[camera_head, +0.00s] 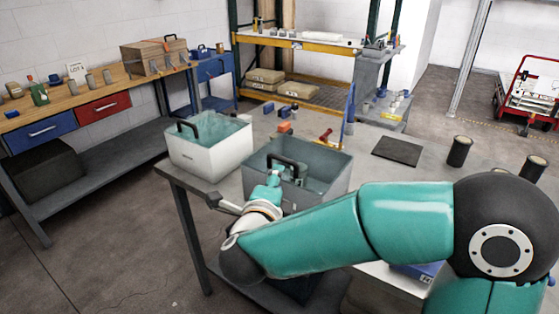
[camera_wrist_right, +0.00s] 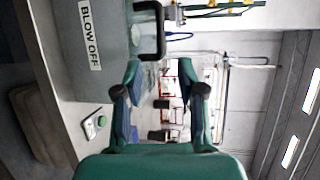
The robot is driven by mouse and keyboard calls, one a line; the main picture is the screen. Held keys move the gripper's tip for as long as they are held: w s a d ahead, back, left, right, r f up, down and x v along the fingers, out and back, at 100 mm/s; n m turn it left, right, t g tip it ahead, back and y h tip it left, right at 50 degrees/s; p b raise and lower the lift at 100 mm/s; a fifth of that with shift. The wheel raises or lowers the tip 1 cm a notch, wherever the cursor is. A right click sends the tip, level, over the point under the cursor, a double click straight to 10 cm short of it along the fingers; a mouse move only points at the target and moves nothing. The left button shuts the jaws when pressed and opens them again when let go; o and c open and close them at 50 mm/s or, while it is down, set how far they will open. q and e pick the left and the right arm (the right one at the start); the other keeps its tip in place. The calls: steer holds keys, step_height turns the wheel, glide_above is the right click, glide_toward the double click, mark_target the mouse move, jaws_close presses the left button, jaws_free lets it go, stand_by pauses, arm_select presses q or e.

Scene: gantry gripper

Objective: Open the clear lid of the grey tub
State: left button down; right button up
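The grey tub (camera_head: 325,190) stands on the grey table, with its clear lid (camera_head: 318,163) over the top. The lid's black handle (camera_head: 290,160) stands up near the left side. The tub's wall with a "BLOW OFF" label (camera_wrist_right: 90,35) and the black handle (camera_wrist_right: 152,38) show in the right wrist view. My right gripper (camera_head: 275,178) is at the tub's near left side, close to the handle. Its fingers are apart and nothing is between them in the wrist view (camera_wrist_right: 160,80); the handle is just beyond the fingertips. My left gripper is not in view.
A white tub (camera_head: 205,155) with a similar handle stands left of the grey tub. A dark mat (camera_head: 397,151) and black cups (camera_head: 459,151) are on the right of the table. Small orange and red items lie behind the tub. My right arm crosses the table's front.

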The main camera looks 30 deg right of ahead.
mark_target(284, 161)
steer(key=p+x, duration=0.2)
steer(key=x, duration=0.9)
steer(key=shift+w+d+f, duration=0.15)
steer(key=shift+w, duration=0.15)
jaws_close()
